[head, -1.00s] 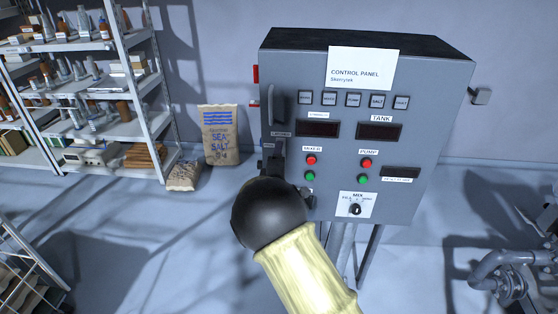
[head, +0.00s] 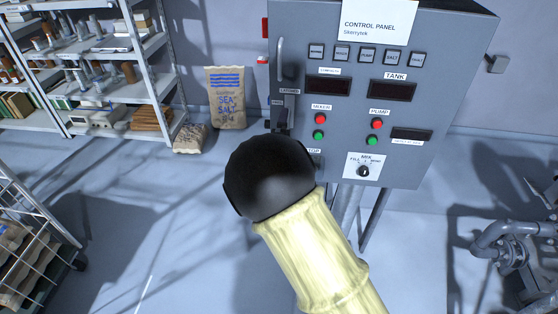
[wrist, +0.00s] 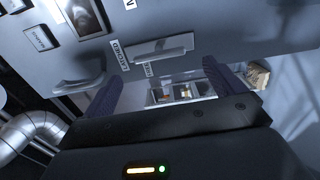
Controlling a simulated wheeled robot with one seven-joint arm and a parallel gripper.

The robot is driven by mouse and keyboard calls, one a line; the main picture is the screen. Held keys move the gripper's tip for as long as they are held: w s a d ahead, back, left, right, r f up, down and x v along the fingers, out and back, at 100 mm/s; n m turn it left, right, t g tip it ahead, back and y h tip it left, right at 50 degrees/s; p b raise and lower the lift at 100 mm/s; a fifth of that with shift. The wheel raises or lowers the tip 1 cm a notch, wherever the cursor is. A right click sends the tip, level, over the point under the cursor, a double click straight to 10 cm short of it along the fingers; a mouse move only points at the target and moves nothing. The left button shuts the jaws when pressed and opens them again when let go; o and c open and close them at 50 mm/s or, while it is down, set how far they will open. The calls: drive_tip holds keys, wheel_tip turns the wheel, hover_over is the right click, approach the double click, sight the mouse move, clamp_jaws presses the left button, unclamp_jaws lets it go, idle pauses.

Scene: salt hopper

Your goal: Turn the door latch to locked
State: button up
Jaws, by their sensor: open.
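The control panel cabinet (head: 425,160) carries a door latch, a grey lever (wrist: 160,50) beside the LATCHED label (wrist: 121,56) and a second, smaller label (wrist: 149,69). In the wrist view the lever lies nearly level, one end close to LATCHED. My gripper (wrist: 162,74) is open, one dark finger towards each end of the lever. No finger is clearly touching it; the exact gap cannot be told. In the head view the latch area (head: 291,108) is on the cabinet's left side, and my arm's black joint hides most of the gripper.
The door's pull handle (head: 281,60) is above the latch. Buttons and a mixer knob (head: 363,171) are to the right. A salt sack (head: 227,97) and shelving (head: 110,75) stand left. Pipes (head: 505,240) are at lower right. Open floor lies left of my arm.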

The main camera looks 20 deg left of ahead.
drive_tip(key=b+v, duration=0.2)
drive_tip(key=v, duration=0.8)
drive_tip(key=shift+s, duration=0.25)
drive_tip(key=w+d+f+m+g+h, duration=0.1)
drive_tip(key=d+f+m+g, duration=0.3)
drive_tip(key=d, duration=0.5)
drive_tip(key=w+d+f+m+g+h, duration=0.1)
drive_tip(key=w+d+f+m+g, duration=0.15)
drive_tip(key=d+m, duration=0.5)
drive_tip(key=s+d+f+m+g+h, duration=0.1)
drive_tip(key=s+d+m+g, duration=0.7)
drive_tip(key=s+d, duration=0.8)
drive_tip(key=d+m+h, duration=0.1)
drive_tip(key=d, duration=0.2)
drive_tip(key=shift+s+d, duration=0.15)
drive_tip(key=shift+s, duration=0.05)
